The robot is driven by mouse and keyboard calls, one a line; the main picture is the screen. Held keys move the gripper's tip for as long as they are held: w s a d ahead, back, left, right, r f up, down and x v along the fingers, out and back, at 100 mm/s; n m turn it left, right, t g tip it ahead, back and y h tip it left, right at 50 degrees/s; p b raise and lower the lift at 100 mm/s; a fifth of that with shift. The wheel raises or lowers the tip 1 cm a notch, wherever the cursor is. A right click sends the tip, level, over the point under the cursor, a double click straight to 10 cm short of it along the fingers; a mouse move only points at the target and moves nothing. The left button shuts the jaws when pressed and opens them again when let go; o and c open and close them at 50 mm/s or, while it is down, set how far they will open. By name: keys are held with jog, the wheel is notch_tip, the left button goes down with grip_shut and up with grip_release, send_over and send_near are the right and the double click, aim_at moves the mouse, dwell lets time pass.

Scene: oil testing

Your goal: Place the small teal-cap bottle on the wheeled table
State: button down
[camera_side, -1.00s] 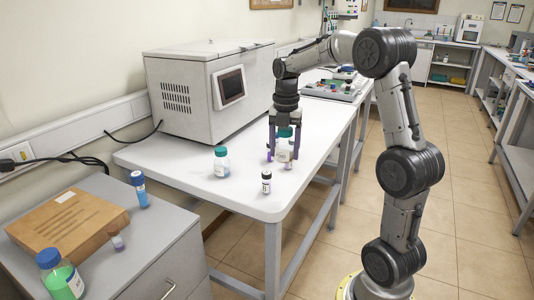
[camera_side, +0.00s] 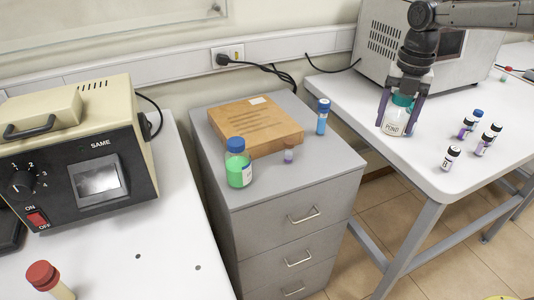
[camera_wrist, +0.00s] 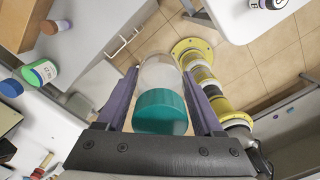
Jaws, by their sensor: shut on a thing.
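No wheels show on any furniture, so I cannot tell which piece is the wheeled table. A grey drawer cabinet (camera_side: 335,172) stands left of the worktable.
The cabinet holds a cardboard box (camera_side: 255,125), a blue-cap green bottle (camera_side: 238,165), a blue-cap tube (camera_side: 322,118) and a small vial (camera_side: 289,152). Several small vials (camera_side: 450,158) stand right of my gripper. A beige instrument (camera_side: 85,160) is on the left bench.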

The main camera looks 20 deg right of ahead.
jog(key=a+n, duration=0.3)
jog(key=a, duration=1)
jog(key=s+a+f+n, duration=0.1)
jog(key=s+a+n, duration=0.3)
jog(key=a, duration=0.5)
jog(key=s+a+n, duration=0.1)
jog(key=s+a, duration=0.6)
jog(key=a, duration=0.1)
jog(key=s+a+f+n, duration=0.1)
jog(key=s+a+n, duration=0.3)
jog(key=a, duration=0.5)
jog(key=shift+m, duration=0.5)
jog(key=w+a+f, duration=0.2)
jog(key=a, duration=0.1)
jog(key=w+a+f, duration=0.2)
jog(key=a+f, duration=0.1)
jog(key=a, duration=0.1)
jog(key=w+a+f, duration=0.2)
jog(key=a+f, duration=0.1)
jog(key=shift+a+f, duration=0.2)
jog(key=shift+w+a+f, duration=0.35)
jog(key=shift+a+f, duration=0.15)
jog(key=shift+f, duration=1.65)
